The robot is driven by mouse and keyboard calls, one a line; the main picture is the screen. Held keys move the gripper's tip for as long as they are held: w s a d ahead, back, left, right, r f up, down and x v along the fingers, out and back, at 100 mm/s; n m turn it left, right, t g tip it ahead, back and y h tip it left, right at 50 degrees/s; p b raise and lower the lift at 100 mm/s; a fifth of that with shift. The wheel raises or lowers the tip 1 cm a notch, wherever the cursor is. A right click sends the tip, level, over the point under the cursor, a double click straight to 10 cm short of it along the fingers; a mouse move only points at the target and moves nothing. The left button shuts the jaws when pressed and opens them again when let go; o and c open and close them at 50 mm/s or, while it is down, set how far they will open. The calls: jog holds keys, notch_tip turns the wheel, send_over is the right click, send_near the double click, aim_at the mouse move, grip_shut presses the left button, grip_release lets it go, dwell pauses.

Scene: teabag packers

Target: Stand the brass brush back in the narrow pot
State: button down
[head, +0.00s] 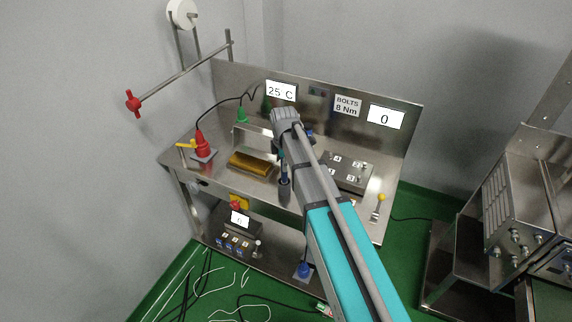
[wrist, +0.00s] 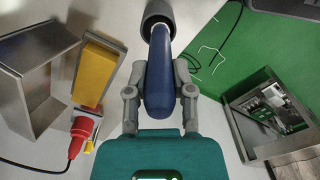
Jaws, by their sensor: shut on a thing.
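The brush shows as a thick dark blue handle (wrist: 158,75) between the two fingers of my gripper (wrist: 158,92), which is shut on it. The brush's far end meets the dark grey round pot (wrist: 158,10) at the top of the wrist view. Whether that end is inside the pot or just over its mouth I cannot tell. In the head view the narrow dark pot (head: 284,192) stands near the bench's front edge, with blue (head: 284,180) at its top. My arm hides much of my gripper there. The brush's brass part is hidden.
A yellow block in a metal tray (head: 250,163) lies left of the pot. A red plug with a cable (head: 202,146) stands further left. A switch box (head: 352,172) sits to the right. A steel back panel (head: 320,85) closes the bench's rear.

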jog(key=shift+f, duration=0.25)
jog(key=shift+c, duration=2.4)
grip_release()
jog(key=shift+r, duration=0.2)
notch_tip(320, 180, up, 14)
jog(key=p, duration=1.3)
jog(key=shift+d+f, duration=0.15)
jog(key=shift+f, duration=0.1)
jog(key=shift+s+d, duration=0.1)
